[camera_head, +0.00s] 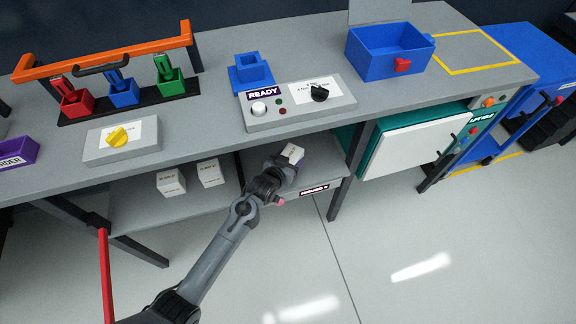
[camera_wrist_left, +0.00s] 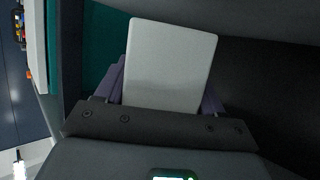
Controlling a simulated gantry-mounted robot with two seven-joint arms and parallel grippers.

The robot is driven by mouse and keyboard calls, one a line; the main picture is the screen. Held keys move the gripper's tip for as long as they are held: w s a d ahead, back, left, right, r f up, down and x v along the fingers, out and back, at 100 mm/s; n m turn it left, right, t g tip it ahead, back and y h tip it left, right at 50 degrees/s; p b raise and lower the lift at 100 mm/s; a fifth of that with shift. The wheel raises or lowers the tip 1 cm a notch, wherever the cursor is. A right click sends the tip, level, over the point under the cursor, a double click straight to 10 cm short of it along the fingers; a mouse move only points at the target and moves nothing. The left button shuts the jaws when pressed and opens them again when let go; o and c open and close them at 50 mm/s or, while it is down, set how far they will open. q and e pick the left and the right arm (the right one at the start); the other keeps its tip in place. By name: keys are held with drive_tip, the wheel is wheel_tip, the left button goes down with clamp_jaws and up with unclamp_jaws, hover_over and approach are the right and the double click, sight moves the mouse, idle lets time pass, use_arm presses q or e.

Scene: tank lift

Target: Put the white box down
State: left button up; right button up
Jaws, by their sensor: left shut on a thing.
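The white box (camera_head: 292,154) is held in my left gripper (camera_head: 282,164), at the front of the lower shelf below the bench. In the left wrist view the white box (camera_wrist_left: 170,65) fills the middle, upright between the fingers of my left gripper (camera_wrist_left: 165,95). The gripper is shut on it. I cannot tell whether the box touches the shelf. My right gripper does not show in either view.
Two other white boxes (camera_head: 171,183) (camera_head: 210,173) stand on the lower shelf (camera_head: 140,205) to the left. The bench top (camera_head: 215,110) is overhead, with a control panel marked READY (camera_head: 300,102). A table leg (camera_head: 341,185) is right of the gripper. Open floor lies in front.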

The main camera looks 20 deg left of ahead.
use_arm(q)
drive_tip(key=shift+w+a+f+b, duration=0.3)
drive_tip(key=shift+w+a+f, duration=0.35)
drive_tip(key=shift+a, duration=0.2)
drive_tip(key=shift+f+b, duration=1.05)
drive_tip(key=shift+f, duration=0.9)
drive_tip(key=shift+f, duration=0.15)
drive_tip(key=o, duration=1.1)
